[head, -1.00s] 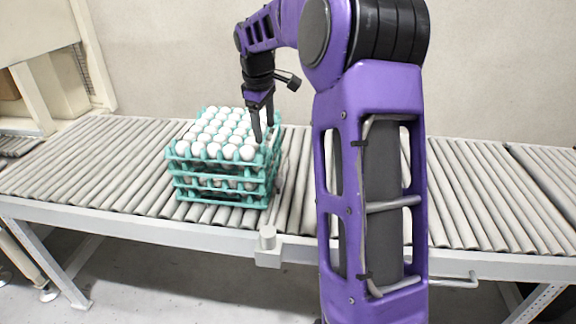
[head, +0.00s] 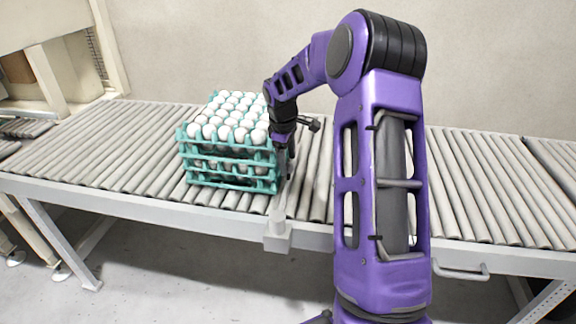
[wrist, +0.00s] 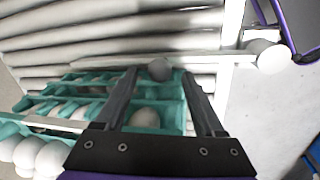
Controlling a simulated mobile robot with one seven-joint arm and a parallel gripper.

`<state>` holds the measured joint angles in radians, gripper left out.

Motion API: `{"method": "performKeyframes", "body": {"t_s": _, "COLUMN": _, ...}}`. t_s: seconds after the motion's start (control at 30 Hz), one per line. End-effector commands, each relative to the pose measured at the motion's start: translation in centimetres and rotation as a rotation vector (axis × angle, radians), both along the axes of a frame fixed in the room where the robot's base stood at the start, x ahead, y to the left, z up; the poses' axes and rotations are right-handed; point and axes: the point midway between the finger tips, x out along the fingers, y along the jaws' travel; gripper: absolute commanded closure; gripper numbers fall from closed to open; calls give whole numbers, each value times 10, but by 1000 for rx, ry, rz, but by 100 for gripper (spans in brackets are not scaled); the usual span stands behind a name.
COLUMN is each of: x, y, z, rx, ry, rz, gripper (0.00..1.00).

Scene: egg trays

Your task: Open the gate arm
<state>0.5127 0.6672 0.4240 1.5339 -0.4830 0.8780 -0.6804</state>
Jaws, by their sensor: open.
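The gate arm (wrist: 150,69) shows in the wrist view as a pale bar across the rollers, just past the fingertips. It meets a light post with a rounded top (wrist: 271,57) at the conveyor's edge. The post (head: 277,235) also shows in the head view at the front rail; the gate arm there is largely hidden by my gripper. My gripper (head: 287,165) is low at the right side of the egg stack. In the wrist view my gripper (wrist: 160,78) is open, its fingers over the teal trays, short of the bar. I cannot tell whether they touch anything.
A stack of teal trays (head: 228,183) with white eggs stands on the roller conveyor (head: 100,160), close to my gripper's left. In the wrist view, eggs (wrist: 145,118) lie between and below my fingers. Rollers to the left and far right are clear.

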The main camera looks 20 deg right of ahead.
Motion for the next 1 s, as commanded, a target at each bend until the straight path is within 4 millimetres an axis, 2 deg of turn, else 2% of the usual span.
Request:
{"method": "performKeyframes", "body": {"t_s": 0.1, "x": 2, "y": -2, "z": -13, "rx": 0, "ry": 1, "rz": 0, "gripper": 29}}
{"method": "performKeyframes", "body": {"t_s": 0.2, "x": 2, "y": -3, "z": -18, "rx": 0, "ry": 0, "rz": 1, "gripper": 29}}
{"method": "performKeyframes", "body": {"t_s": 0.5, "x": 3, "y": -3, "z": -19, "rx": -1, "ry": -1, "rz": 0, "gripper": 29}}
{"method": "performKeyframes", "body": {"t_s": 0.9, "x": 3, "y": -3, "z": -19, "rx": -1, "ry": -1, "rz": 0, "gripper": 100}}
{"method": "performKeyframes", "body": {"t_s": 1.0, "x": 3, "y": -3, "z": -19, "rx": -1, "ry": -1, "rz": 0, "gripper": 100}}
